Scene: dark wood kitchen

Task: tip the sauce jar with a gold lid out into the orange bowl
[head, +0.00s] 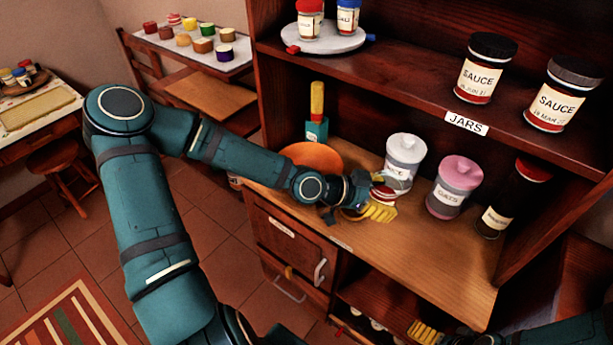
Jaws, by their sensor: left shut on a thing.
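The orange bowl (312,155) sits on the wooden counter, partly hidden behind my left forearm. My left gripper (382,194) is just right of the bowl, low over the counter, with yellow fingers. It is shut on a small jar with red and white showing (384,192), which I take to be the sauce jar. The fingers cover most of it, so its label, its lid and its exact tilt cannot be made out. My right gripper (427,332) shows only as yellow fingertips at the bottom edge; its opening is unclear.
Close right of the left gripper stand a white-lidded canister (405,155), a pink-lidded canister (455,187) and a dark red-lidded jar (512,200). Two sauce jars are on the shelf above (487,68). The counter's front right is clear.

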